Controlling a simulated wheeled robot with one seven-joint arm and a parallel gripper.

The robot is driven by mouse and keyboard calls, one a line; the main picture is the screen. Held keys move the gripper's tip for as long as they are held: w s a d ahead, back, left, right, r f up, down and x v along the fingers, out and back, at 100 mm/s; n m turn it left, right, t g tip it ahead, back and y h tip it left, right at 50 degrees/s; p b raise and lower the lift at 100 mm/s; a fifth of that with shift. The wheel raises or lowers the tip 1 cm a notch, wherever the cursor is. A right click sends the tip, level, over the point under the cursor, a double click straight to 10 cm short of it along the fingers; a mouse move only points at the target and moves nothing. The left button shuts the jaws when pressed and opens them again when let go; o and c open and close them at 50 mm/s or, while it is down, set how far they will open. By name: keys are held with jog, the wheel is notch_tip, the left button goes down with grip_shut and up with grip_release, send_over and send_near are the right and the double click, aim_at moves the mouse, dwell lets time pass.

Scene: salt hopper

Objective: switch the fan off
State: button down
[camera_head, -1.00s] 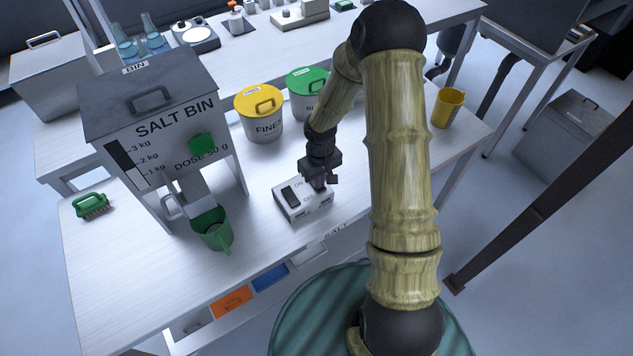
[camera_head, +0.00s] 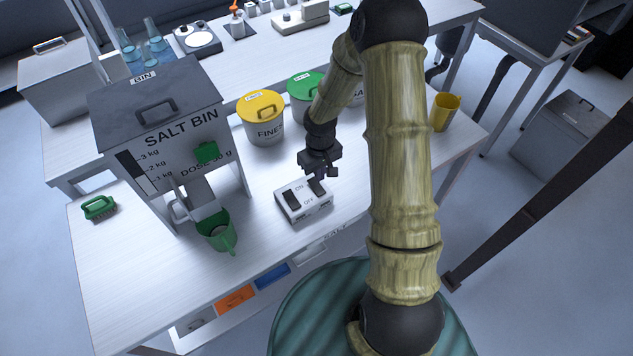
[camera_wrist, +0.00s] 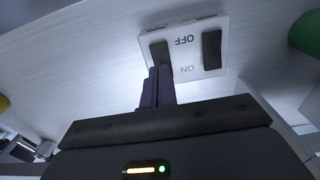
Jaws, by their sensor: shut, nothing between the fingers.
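The white switch box (camera_head: 305,208) sits on the table with two dark rocker switches, a left one (camera_head: 292,200) and a right one (camera_head: 317,187). ON is printed on its far side and OFF on its near side. My gripper (camera_head: 320,175) is shut and empty, above the far, ON end of the right rocker. In the wrist view the box (camera_wrist: 187,61) appears turned around, and my fingertips (camera_wrist: 158,70) overlap the ON end of the rocker (camera_wrist: 161,53) there. I cannot tell whether they touch it. No fan is recognizable, and neither rocker's setting is clear.
The grey salt bin (camera_head: 158,115) stands to the left, with a green mug (camera_head: 217,233) under its spout. A yellow-lidded bucket (camera_head: 263,118), a green-lidded bucket (camera_head: 304,88) and a yellow cup (camera_head: 444,112) stand behind. A green brush (camera_head: 100,207) lies far left.

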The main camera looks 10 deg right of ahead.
jog(key=shift+r+p, duration=0.5)
jog(key=shift+r, duration=0.3)
jog(key=s+r+m+t, duration=0.2)
jog(key=s+r+m, duration=0.1)
jog(key=s+r, duration=1.1)
notch_tip(320, 180, up, 4)
jog(key=shift+s+r+m+t, duration=0.2)
jog(key=shift+r+m+t, duration=0.05)
jog(key=shift+m+t, duration=0.05)
